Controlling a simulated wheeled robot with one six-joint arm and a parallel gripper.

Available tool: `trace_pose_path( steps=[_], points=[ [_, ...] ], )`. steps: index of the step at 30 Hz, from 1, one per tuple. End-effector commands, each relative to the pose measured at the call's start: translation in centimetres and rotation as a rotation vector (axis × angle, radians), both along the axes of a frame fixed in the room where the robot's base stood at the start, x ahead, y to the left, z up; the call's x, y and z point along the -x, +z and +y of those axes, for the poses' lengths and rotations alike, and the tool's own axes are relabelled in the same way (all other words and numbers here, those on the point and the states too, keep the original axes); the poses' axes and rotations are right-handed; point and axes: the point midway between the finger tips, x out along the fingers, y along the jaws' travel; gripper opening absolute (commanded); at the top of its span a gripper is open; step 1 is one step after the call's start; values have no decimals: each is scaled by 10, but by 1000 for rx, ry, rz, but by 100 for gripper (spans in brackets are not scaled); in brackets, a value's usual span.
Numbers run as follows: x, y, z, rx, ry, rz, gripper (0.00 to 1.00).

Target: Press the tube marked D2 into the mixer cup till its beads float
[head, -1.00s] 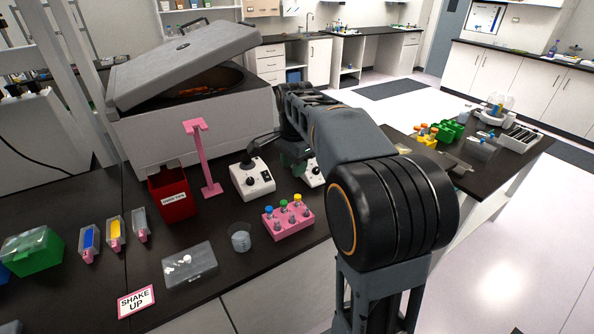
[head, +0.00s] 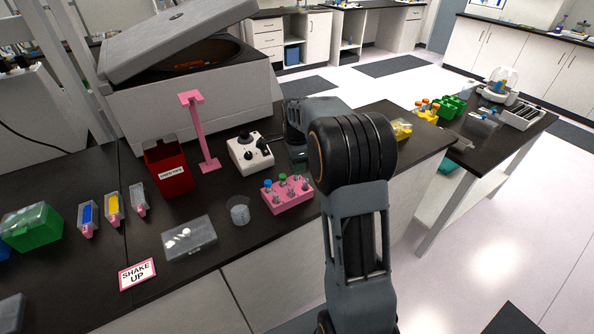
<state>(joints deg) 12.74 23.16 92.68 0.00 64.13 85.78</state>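A pink rack (head: 290,203) holds several tubes, with a blue cap (head: 268,182) and a green cap (head: 283,177) showing. Tube labels are too small to read, so I cannot tell which is D2. A white mixer (head: 247,153) with a dark cup and knobs on top stands just behind the rack. My gripper (head: 298,160) points down over the back right of the rack, to the right of the mixer. Its fingers are dark and small, and partly lost against the bench. I cannot tell whether they are open or hold a tube.
A clear beaker (head: 239,211) stands left of the rack. A clear box (head: 188,238), a red bin (head: 169,168) and a pink stand (head: 205,135) are further left. A large open-lidded machine (head: 190,100) fills the back. A SHAKE UP card (head: 137,274) lies near the front edge.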

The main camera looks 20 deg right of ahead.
Motion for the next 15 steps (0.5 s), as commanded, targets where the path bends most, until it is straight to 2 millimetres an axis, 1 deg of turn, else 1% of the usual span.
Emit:
trace_pose_path(
  steps=[1, 6, 9, 15],
  points=[
    [1, -7, 0, -1, 0, 5, 37],
    [0, -23, 0, 0, 1, 2, 37],
    [0, -28, 0, 0, 1, 2, 37],
    [0, -32, 0, 0, 1, 0, 37]
  ],
)
